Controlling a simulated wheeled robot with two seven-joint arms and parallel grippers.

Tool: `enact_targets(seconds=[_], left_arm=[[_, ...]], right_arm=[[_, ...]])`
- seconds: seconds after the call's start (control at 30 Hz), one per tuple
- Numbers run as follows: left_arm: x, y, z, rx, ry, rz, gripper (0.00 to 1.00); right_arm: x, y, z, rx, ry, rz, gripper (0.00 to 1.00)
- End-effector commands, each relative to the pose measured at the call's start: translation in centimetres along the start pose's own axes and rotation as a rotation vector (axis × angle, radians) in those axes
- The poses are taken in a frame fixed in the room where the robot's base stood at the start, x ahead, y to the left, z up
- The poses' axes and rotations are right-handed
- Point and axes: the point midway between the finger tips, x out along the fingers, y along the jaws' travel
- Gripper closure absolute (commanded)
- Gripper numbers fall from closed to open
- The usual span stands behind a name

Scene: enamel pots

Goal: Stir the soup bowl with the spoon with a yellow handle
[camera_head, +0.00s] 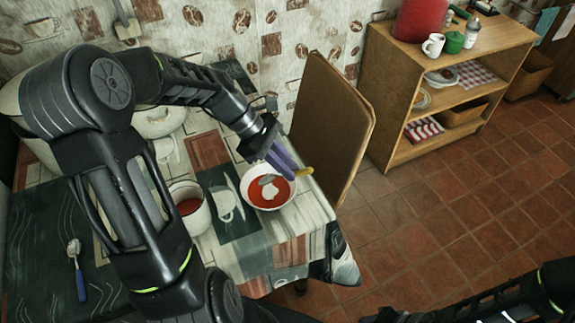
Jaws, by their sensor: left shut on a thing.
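A white bowl (254,199) of red soup with a white dollop stands near the right end of the table. My left gripper (287,170) is over the bowl's far side, shut on the spoon with a yellow handle (304,171). The yellow handle end sticks out to the right of the fingers.
A white mug (201,216) of red liquid stands left of the bowl. A spoon with a blue handle (80,279) lies on the dark left part of the table. A wooden shelf (394,100) is at the back right.

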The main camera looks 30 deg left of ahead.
Motion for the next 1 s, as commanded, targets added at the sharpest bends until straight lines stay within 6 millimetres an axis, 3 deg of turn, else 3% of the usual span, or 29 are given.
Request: enact_targets(seconds=[0.07, 0.5, 1.0], left_arm=[[0.9, 0.0, -0.8, -0.001, 0.000, 0.000, 1.00], [3.5, 0.0, -2.9, -0.002, -0.001, 0.000, 1.00], [4.1, 0.0, -3.5, 0.000, -0.001, 0.000, 1.00]], right_arm=[[1.1, 0.4, -0.1, -0.001, 0.002, -0.002, 0.64], [2.5, 0.9, -0.1, -0.002, 0.003, -0.002, 0.64], [2.9, 1.1, -0.1, -0.002, 0.004, -0.002, 0.64]])
